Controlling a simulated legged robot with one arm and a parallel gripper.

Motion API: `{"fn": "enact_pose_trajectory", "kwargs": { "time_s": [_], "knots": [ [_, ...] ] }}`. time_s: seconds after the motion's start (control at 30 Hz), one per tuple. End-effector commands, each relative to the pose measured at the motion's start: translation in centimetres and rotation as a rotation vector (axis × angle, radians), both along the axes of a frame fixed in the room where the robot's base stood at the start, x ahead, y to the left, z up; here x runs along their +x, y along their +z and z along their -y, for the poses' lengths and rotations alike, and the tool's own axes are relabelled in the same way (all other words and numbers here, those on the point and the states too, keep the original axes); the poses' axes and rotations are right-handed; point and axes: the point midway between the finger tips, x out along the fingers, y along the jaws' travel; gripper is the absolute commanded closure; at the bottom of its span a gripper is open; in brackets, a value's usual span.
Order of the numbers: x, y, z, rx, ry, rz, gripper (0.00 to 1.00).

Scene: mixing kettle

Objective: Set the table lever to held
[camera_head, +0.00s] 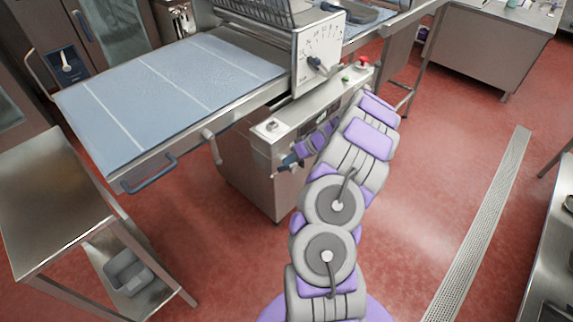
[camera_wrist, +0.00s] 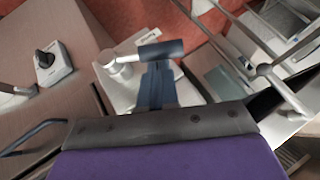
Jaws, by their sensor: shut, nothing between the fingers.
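The machine's blue-topped table (camera_head: 170,85) extends to the left in the head view. A short pale lever (camera_head: 213,147) hangs below its near edge. In the wrist view a lever with a pale round hub and a dark cylindrical grip (camera_wrist: 161,51) lies just beyond my fingertips; it appears to be this same lever. My gripper (camera_head: 286,162) is beside the machine's body, right of the lever, with its blue fingers pointing left. In the wrist view my gripper (camera_wrist: 156,72) is shut and empty, its tips close to the grip. I cannot tell whether they touch.
A blue handle (camera_head: 150,173) sits on the table's front edge. The machine's control box has a red button (camera_head: 362,62) and a dial (camera_head: 318,62). A steel side table (camera_head: 48,190) with a grey bin (camera_head: 128,272) stands at left. The red floor at right is open.

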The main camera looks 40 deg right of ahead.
Motion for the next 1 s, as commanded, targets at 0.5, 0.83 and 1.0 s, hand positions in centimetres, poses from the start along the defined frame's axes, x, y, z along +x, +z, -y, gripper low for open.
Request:
{"fn": "enact_pose_trajectory", "kwargs": {
  "time_s": [0.5,0.83,1.0],
  "knots": [
    [-0.1,-1.7,-2.1,-0.227,0.003,0.019,1.00],
    [-0.2,-2.2,-2.8,-0.343,0.006,0.028,1.00],
    [-0.2,-2.5,-3.0,-0.421,0.007,0.032,1.00]
  ]
}}
